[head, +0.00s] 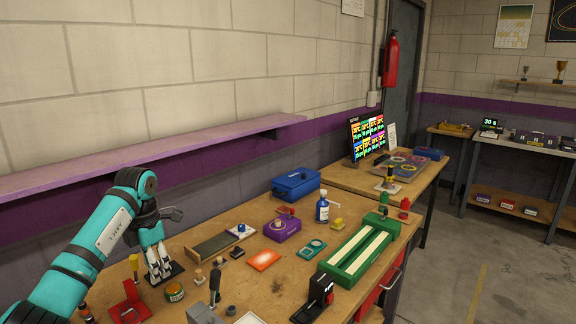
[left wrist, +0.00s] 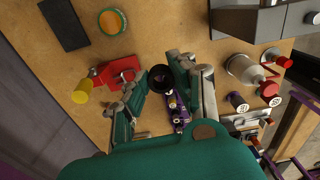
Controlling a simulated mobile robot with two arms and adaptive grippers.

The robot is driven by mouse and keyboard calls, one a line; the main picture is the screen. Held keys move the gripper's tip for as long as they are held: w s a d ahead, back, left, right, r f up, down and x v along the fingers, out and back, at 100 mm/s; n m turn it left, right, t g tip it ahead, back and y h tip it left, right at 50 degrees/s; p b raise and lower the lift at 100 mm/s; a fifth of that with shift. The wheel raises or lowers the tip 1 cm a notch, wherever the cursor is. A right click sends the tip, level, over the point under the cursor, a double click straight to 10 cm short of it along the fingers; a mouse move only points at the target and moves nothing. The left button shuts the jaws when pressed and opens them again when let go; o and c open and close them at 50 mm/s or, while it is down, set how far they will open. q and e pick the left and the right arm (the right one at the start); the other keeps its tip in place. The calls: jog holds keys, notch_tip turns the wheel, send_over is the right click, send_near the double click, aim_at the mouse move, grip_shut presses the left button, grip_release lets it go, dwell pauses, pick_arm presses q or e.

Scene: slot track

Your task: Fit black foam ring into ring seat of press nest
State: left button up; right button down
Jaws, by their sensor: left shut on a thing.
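My left gripper (head: 160,272) points down over the left part of the bench. In the left wrist view its fingers (left wrist: 162,88) are closed in on a small round black thing, which looks like the black foam ring (left wrist: 161,77). The ring does not show clearly in the head view. A red fixture (head: 130,303) stands near the gripper; it also shows beside the fingers in the left wrist view (left wrist: 118,73), with a metal part on it. I cannot tell whether it is the press nest, and no ring seat shows clearly. My right gripper is not in view.
A black mat (left wrist: 63,25) and a round green-and-orange tin (head: 174,292) lie close by. A grey vise-like block (head: 203,314), an orange sheet (head: 264,260) and a green-framed tray (head: 358,250) are farther right. A purple shelf (head: 150,160) runs along the wall.

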pick_arm(q)
jog(key=s+d+r+m, duration=0.2)
jog(key=s+d+m, duration=0.75)
jog(key=m, duration=1.25)
jog(key=s+d+f+m, duration=0.1)
jog(key=s+f+m, duration=0.2)
jog(key=s, duration=0.6)
jog(key=s+d+f+m, duration=0.1)
jog(key=s+f+m, duration=0.2)
jog(key=s, duration=0.6)
jog(key=shift+d+f, duration=0.2)
jog(key=shift+f, duration=0.65)
